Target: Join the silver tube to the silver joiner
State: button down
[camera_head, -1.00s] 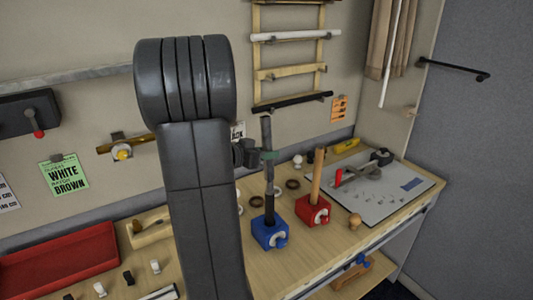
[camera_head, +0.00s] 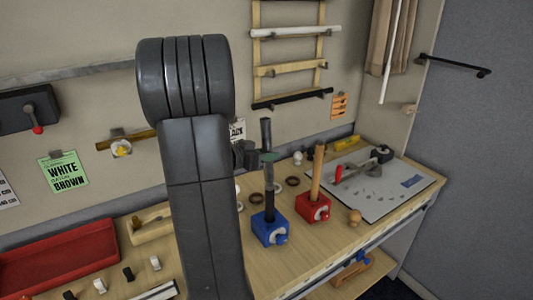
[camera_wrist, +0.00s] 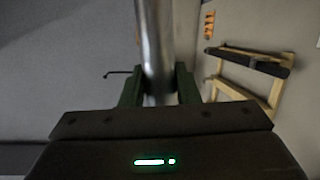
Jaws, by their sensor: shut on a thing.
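My gripper (camera_head: 268,156) is shut on an upright tube, which looks shiny silver in the wrist view (camera_wrist: 155,40) and dark grey in the head view (camera_head: 266,132). The green fingers (camera_wrist: 158,88) grip it from both sides. Below the fingers, a dark upright shaft (camera_head: 269,190) runs down to a blue block (camera_head: 269,230) on the table. I cannot tell whether the held tube and this shaft are one piece or where they meet. I cannot make out the silver joiner for certain.
A red block (camera_head: 312,208) with a wooden rod (camera_head: 317,170) stands just right of the blue block. A grey board (camera_head: 405,195) with tools lies farther right. A red tray (camera_head: 60,262) is at the left. A wall rack (camera_head: 290,70) hangs behind. My arm hides the middle.

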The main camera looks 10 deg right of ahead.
aim_at(264, 131)
jog(key=shift+f+b, duration=0.3)
jog(key=shift+f, duration=0.75)
jog(key=c, duration=1)
grip_release()
jog(key=shift+r, duration=0.15)
notch_tip(264, 131, up, 10)
jog(key=shift+f, duration=0.1)
jog(key=shift+f, duration=0.1)
